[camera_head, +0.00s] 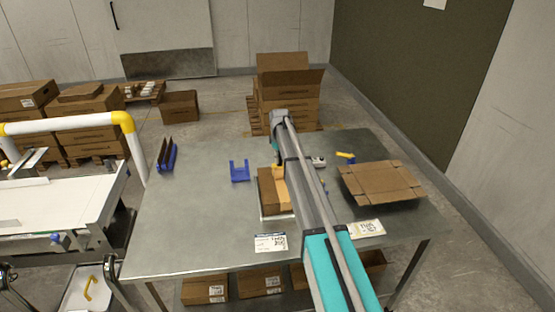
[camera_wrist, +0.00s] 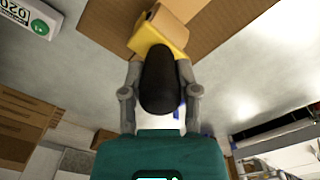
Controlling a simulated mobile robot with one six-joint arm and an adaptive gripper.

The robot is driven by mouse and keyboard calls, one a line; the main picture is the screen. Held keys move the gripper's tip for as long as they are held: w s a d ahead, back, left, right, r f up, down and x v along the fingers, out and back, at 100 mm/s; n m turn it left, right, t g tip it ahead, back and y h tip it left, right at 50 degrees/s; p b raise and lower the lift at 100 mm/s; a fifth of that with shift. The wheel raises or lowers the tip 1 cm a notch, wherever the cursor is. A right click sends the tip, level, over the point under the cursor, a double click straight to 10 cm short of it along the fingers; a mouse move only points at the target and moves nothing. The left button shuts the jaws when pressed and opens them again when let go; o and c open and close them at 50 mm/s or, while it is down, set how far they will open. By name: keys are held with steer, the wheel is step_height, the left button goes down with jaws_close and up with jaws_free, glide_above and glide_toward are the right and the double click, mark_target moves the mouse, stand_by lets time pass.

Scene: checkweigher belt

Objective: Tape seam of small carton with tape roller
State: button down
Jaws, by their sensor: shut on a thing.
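The small brown carton (camera_head: 266,195) lies on a pale plate on the metal table, partly hidden by my arm. Its brown top also shows in the wrist view (camera_wrist: 105,38). A lighter tan band runs along its right side in the head view; I cannot tell whether this is tape. The tape roller has a yellow body (camera_wrist: 158,38), a brown roll and a black handle (camera_wrist: 160,82). My gripper (camera_wrist: 160,95) is shut on the black handle. The roller's yellow head is over the carton and appears close to its top; contact is not clear.
A blue cradle (camera_head: 240,172) and a blue rack (camera_head: 167,157) stand left of the carton. A flattened carton (camera_head: 382,182), a yellow-and-blue item (camera_head: 345,157) and labels (camera_head: 270,242) lie on the table (camera_head: 200,220). A conveyor (camera_head: 65,205) is at left.

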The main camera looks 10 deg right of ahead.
steer(key=shift+w, duration=1.5)
steer(key=shift+w, duration=1.45)
step_height(320, 180, up, 7)
steer(key=p, duration=0.7)
steer(key=shift+f, duration=0.1)
